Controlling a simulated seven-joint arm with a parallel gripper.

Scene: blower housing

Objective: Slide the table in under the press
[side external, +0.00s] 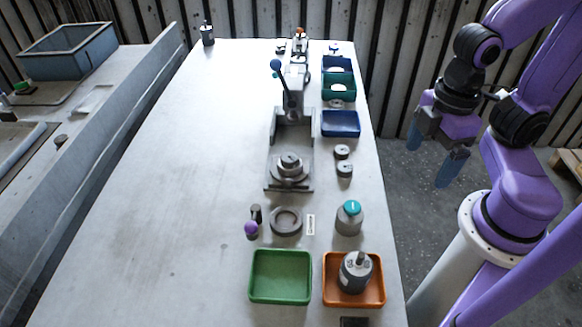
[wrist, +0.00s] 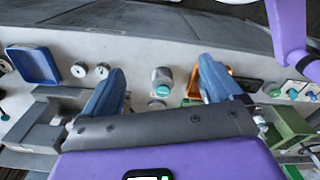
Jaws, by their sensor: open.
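The press (side external: 290,85) stands mid-bench in the side view, with a lever ending in a blue knob (side external: 276,64). Its grey base (side external: 291,132) reaches toward the camera. The sliding table (side external: 289,179) sits at the near end of that base, out in front of the press head, with a round grey part (side external: 290,160) on it. My gripper (side external: 433,153) is open and empty, off the bench's right side, well apart from the press. In the wrist view my gripper (wrist: 162,65) shows two spread blue fingers. The press is only partly visible at left there.
A teal-capped jar (side external: 348,220) and two small discs (side external: 343,160) stand right of the press base. A ring (side external: 286,221) and purple-knobbed piece (side external: 251,229) lie nearer. A green tray (side external: 280,300), an orange tray (side external: 377,291) and blue bin (side external: 341,133) also flank it.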

